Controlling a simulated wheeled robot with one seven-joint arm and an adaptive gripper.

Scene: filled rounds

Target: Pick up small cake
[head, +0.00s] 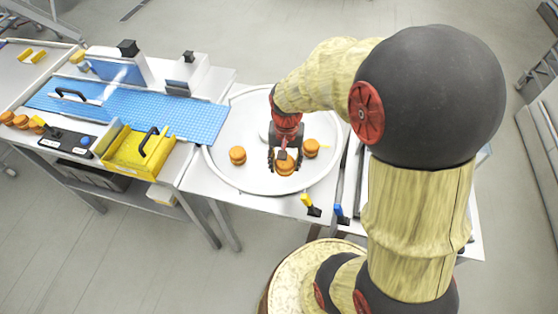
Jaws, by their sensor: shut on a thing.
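Small orange-brown round cakes lie on a large round white tray (225,171) on the table. One small cake (285,168) is between the fingers of my gripper (284,160), which points down over the front middle of the tray. The gripper is shut on this cake. Whether the cake touches the tray or is just above it, I cannot tell. A second cake (237,155) lies to the left of the gripper, and a third (311,148) lies close to its right.
At left stands a machine with a blue belt (190,118), a yellow bin (137,152) and a black control panel (68,139). More cakes (21,121) sit at far left. Yellow and blue-handled tools (311,206) lie at the table's front edge.

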